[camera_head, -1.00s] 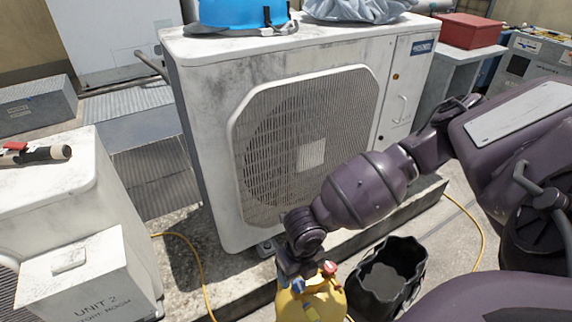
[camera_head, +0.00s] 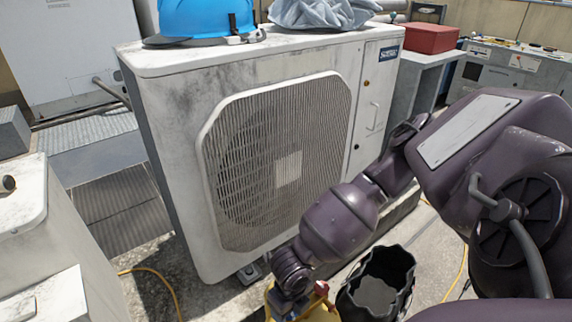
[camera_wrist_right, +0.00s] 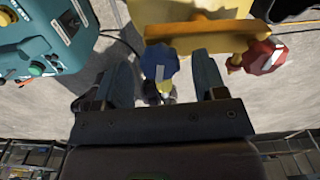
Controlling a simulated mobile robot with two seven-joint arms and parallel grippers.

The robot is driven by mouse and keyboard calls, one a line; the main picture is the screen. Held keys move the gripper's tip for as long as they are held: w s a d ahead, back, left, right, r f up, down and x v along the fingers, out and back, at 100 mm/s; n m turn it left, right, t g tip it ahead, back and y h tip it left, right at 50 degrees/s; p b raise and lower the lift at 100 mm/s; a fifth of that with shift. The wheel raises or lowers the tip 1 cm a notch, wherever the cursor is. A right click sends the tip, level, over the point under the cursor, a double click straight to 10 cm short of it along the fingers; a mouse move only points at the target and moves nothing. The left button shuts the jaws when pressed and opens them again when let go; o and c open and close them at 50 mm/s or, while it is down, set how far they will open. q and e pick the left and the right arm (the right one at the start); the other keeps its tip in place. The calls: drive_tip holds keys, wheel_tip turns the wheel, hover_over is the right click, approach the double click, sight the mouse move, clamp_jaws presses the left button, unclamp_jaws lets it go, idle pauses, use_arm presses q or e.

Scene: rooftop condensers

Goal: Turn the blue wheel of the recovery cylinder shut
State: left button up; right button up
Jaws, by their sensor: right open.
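The yellow recovery cylinder (camera_head: 322,315) is mostly cut off at the bottom edge of the head view. In the right wrist view its yellow top (camera_wrist_right: 190,18) and a yellow bar carry the blue wheel (camera_wrist_right: 159,62) and a red wheel (camera_wrist_right: 264,57). My right gripper (camera_wrist_right: 163,84) is open, with one finger on each side of the blue wheel. A gap shows at the left finger; the right finger is close to the wheel, and I cannot tell if it touches. My right gripper's fingers are hidden in the head view. My left gripper is not in view.
A teal machine (camera_wrist_right: 45,40) stands left of the fingers in the right wrist view. In the head view a black bucket (camera_head: 376,288) stands beside the cylinder. The large white condenser (camera_head: 165,120) rises behind my right arm, with a blue helmet (camera_head: 205,18) on top.

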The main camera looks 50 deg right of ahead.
drive_tip(key=shift+f, duration=0.3)
drive_tip(key=shift+c, duration=0.2)
drive_tip(key=c, duration=0.9)
